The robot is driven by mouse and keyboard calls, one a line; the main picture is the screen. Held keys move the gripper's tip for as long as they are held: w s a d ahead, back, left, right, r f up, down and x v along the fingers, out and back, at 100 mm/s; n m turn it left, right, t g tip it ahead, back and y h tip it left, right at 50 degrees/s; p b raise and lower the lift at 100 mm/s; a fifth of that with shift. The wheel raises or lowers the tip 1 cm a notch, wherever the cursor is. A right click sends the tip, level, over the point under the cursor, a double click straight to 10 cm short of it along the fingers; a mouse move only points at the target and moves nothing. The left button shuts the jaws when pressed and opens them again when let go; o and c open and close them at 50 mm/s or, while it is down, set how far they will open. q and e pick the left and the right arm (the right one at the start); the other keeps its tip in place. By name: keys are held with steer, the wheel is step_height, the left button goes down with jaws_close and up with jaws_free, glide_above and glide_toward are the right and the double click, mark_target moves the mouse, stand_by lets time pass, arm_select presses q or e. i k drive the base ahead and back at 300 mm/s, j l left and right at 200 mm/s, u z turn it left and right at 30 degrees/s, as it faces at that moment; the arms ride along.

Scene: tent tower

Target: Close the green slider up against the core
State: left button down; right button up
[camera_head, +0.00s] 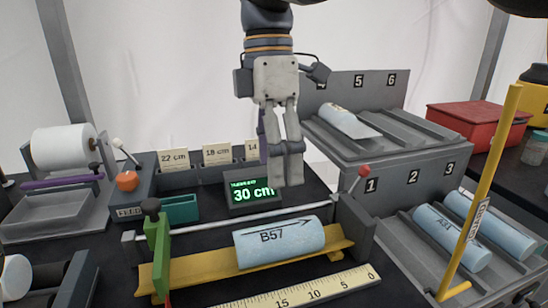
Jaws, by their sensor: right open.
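The green slider (158,252) stands upright at the left end of a measuring trough, with a dark knob on top. The pale blue core (278,243), marked B57 with an arrow, lies in the yellow trough (205,270). A clear gap separates the slider from the core's left end. My right gripper (284,172) hangs from above, fingers down, open and empty, in front of the display and above and behind the core. It touches neither slider nor core. My left gripper is not in view.
A metal rod (215,228) runs behind the core. A display reading 30 cm (252,194) stands behind it. A ruler (305,290) lies in front. A numbered rack (372,140) with more cores and a yellow post (482,190) stand right. A paper roll (64,147) stands left.

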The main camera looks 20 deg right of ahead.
mark_target(156, 228)
steer(key=k, duration=1)
